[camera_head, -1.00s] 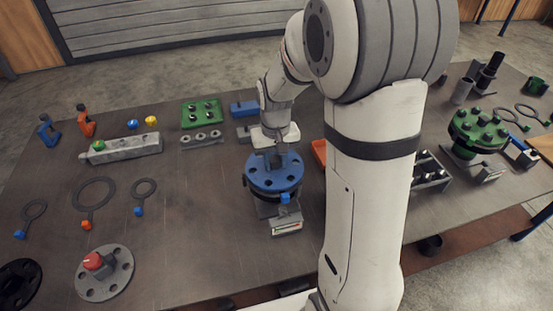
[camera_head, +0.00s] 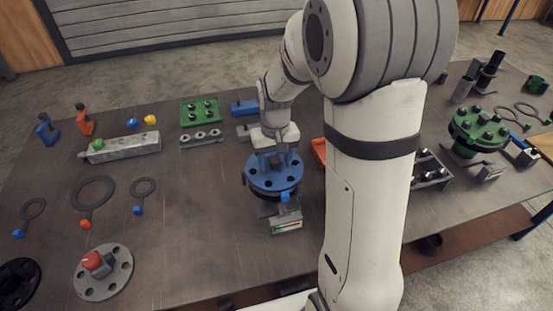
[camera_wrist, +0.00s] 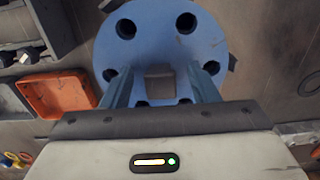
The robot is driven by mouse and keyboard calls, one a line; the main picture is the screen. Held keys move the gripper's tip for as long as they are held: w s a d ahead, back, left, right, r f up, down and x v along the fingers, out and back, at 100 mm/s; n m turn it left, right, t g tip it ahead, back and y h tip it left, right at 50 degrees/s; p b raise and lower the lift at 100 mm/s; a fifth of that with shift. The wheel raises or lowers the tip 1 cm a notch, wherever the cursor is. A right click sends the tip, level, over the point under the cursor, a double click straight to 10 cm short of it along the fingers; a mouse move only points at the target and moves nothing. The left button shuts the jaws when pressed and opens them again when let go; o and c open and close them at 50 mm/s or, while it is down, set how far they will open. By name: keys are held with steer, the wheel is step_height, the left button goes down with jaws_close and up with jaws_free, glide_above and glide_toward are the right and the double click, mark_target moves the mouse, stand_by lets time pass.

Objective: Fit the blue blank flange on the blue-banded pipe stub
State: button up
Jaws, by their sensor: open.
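The blue blank flange (camera_head: 273,174) is a round disc with a ring of holes. It lies flat on top of a stand on the table, in the middle of the head view. It also fills the upper middle of the wrist view (camera_wrist: 205,50), where a grey block-like handle (camera_wrist: 160,83) shows at its centre. My gripper (camera_wrist: 162,88) is open, its two fingers one on each side of this handle. In the head view my gripper (camera_head: 276,158) is just above the disc. The pipe stub under the disc is mostly hidden, so I cannot see its band.
A blue-tagged gasket ring (camera_head: 143,188) and a large ring (camera_head: 92,192) lie to the left. An orange tray (camera_head: 319,150) is close to the right of the flange. A green flanged assembly (camera_head: 480,130) stands at far right.

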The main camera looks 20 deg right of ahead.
mark_target(275, 161)
steer(key=shift+r, duration=0.1)
step_height(275, 161, up, 8)
steer(key=shift+f, duration=0.1)
step_height(275, 161, up, 9)
steer(key=p, duration=0.6)
steer(key=shift+f, duration=0.1)
stand_by(0.3)
steer(key=shift+s, duration=0.1)
